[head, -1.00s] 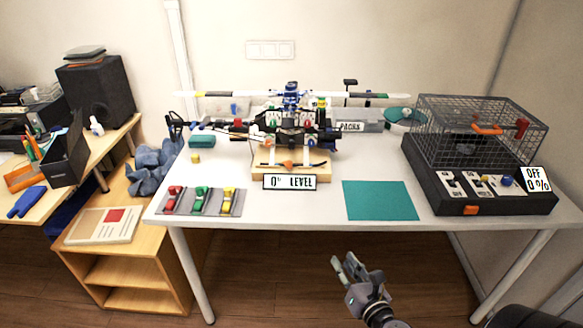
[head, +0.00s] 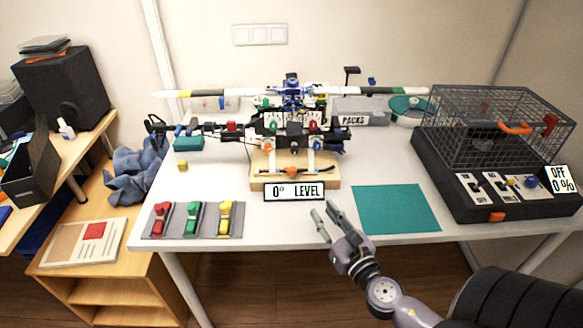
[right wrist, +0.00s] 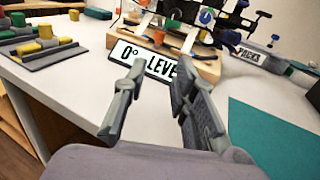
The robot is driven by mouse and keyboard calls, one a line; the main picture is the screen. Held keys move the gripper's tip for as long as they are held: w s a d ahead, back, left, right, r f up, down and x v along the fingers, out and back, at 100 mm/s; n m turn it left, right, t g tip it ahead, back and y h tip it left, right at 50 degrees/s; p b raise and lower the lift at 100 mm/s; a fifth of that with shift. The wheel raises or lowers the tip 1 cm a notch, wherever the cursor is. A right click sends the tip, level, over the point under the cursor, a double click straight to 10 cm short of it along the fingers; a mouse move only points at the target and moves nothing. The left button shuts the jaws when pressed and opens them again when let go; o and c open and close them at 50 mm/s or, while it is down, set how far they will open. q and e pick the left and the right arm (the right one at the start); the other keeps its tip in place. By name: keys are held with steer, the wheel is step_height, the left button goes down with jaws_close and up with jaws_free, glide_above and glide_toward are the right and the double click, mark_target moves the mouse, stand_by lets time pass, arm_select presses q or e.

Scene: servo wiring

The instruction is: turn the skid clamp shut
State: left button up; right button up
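A model helicopter (head: 291,95) stands on a light wooden base (head: 262,182) at the middle of the white table. An orange clamp handle (head: 292,171) sits low on the base between white skid legs, behind the "0° LEVEL" sign (head: 294,191). In the right wrist view the orange part (right wrist: 157,37) shows on the base (right wrist: 205,69), behind the sign (right wrist: 143,59). My right gripper (head: 326,214) is open and empty at the table's front edge, short of the sign. In the right wrist view its two fingers (right wrist: 156,85) are apart. My left gripper is not in view.
A grey tray (head: 180,232) with red, green and yellow servos lies front left. A teal mat (head: 397,209) lies right of the sign. A black console (head: 450,190) with a wire cage (head: 490,125) stands at the right.

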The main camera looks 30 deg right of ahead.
mark_target(294, 171)
steer(key=shift+w+d+r+p, duration=0.1)
steer(key=shift+w+r+p, duration=0.2)
steer(key=shift+w, duration=0.3)
steer(key=shift+w+d+r+p, duration=0.15)
steer(key=shift+w+p, duration=0.1)
steer(key=shift+w, duration=0.3)
steer(key=w, duration=0.2)
steer(key=w+p, duration=0.1)
steer(key=w, duration=0.1)
steer(key=shift+d+f, duration=0.15)
steer(key=shift+d, duration=0.1)
steer(key=w, duration=0.3)
steer(key=w+d, duration=0.1)
steer(key=w, duration=0.4)
steer(key=shift+w+d+f+p, duration=0.15)
steer(key=shift+w+f+p, duration=0.05)
steer(key=shift+w+p, duration=0.2)
steer(key=shift+w+d, duration=0.1)
steer(key=shift+w, duration=0.3)
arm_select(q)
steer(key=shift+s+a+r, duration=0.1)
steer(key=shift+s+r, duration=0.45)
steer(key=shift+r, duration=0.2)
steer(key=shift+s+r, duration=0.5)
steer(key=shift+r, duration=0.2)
arm_select(e)
jaws_close()
